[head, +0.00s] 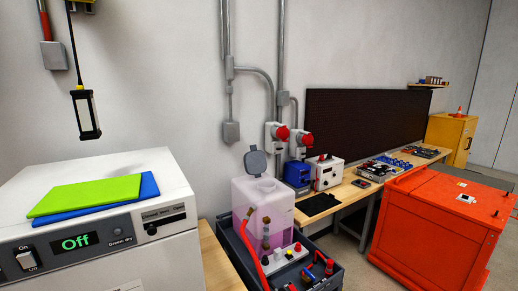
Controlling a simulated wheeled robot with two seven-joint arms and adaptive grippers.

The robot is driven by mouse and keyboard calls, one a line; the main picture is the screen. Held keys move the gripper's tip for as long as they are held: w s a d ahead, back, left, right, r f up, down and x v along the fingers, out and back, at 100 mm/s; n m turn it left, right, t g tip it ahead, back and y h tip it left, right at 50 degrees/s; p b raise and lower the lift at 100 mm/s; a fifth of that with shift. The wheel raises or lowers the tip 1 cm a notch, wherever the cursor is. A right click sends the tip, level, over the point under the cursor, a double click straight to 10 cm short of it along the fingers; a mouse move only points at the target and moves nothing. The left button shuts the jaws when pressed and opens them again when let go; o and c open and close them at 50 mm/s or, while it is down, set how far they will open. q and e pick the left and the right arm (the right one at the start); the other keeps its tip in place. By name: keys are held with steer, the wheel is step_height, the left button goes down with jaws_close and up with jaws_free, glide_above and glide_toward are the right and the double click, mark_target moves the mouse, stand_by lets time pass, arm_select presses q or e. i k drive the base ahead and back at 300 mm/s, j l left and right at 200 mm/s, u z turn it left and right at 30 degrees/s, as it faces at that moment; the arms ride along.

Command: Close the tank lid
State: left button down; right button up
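The translucent tank (262,212) with pinkish fluid stands in a dark bin near the middle of the head view. Its round grey lid (256,161) is open and stands tilted up at the back of the tank's top. The round filler neck (265,184) shows below the lid. A red hose (249,250) runs down the tank's front left. Neither of my grippers shows in this view.
A white machine (110,220) reading "Off", with green and blue cloths (90,196) on top, fills the left. The dark bin (228,243) surrounds the tank's base. A workbench (345,195) with boxes and tools runs behind. A large orange cabinet (430,230) stands right.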

mark_target(255, 161)
steer(key=l+z, duration=0.2)
steer(key=l, duration=0.15)
steer(key=i+l+z, duration=0.2)
steer(key=l+z, duration=0.2)
steer(key=l, duration=0.25)
steer(key=i+l+z, duration=0.25)
steer(key=l+z, duration=0.2)
steer(key=i+l+z, duration=0.25)
steer(key=z, duration=0.2)
steer(key=i+l+z, duration=0.35)
steer(key=i+z, duration=0.3)
steer(key=i, duration=0.15)
steer(key=i+u, duration=0.15)
steer(key=i, duration=0.25)
steer(key=i+l+u, duration=0.15)
steer(key=i, duration=0.2)
steer(key=i+u, duration=1.55)
steer(key=u, duration=0.15)
steer(key=i+u, duration=0.75)
steer(key=u, duration=0.15)
